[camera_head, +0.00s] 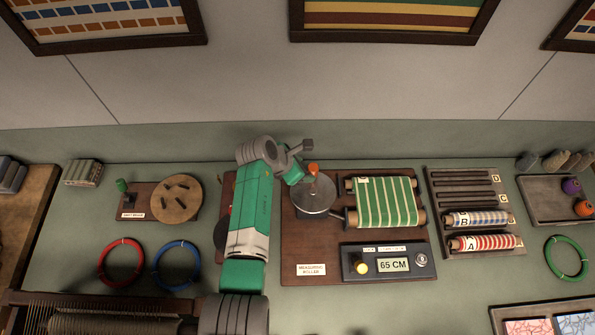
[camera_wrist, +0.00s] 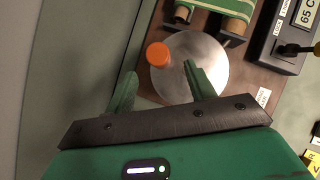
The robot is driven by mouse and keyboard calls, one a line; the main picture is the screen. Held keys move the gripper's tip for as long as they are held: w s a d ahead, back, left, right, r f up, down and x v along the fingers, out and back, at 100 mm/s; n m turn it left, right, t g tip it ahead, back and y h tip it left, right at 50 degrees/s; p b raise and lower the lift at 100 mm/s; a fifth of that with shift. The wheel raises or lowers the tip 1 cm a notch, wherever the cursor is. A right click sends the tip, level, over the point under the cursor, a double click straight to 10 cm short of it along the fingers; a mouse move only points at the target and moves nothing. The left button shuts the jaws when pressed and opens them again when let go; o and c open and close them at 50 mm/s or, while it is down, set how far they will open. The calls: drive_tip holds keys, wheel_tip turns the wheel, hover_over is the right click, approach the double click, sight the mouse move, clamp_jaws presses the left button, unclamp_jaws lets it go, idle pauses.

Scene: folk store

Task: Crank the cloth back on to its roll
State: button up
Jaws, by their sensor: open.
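The measuring roller board (camera_head: 310,268) lies on the counter right of my arm. A green and white striped cloth (camera_head: 385,202) is stretched between two rollers on it. A round metal crank disc (camera_head: 315,198) with an orange knob (camera_head: 312,168) sits at the board's left; in the wrist view the orange knob (camera_wrist: 158,54) stands near the edge of the disc (camera_wrist: 212,60). My gripper (camera_wrist: 160,82) is open, its green fingers spread, with the knob a little beyond and between the fingertips. The display (camera_head: 393,265) reads 65 CM.
A rack with slots (camera_head: 475,250) holds a blue-checked roll B (camera_head: 477,219) and a red-striped roll A (camera_head: 485,242). Red (camera_head: 121,262) and blue (camera_head: 176,265) rings and a wooden disc board (camera_head: 175,198) lie left of my arm. The wall stands behind.

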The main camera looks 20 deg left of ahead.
sight(309, 171)
drive_tip(key=b+x, duration=0.6)
drive_tip(key=b, duration=0.1)
drive_tip(key=shift+s, duration=0.1)
drive_tip(key=shift+r+p, duration=0.3)
drive_tip(key=shift+p, duration=0.1)
drive_tip(key=shift+f, duration=0.15)
drive_tip(key=c, duration=0.8)
drive_tip(key=shift+c, duration=0.2)
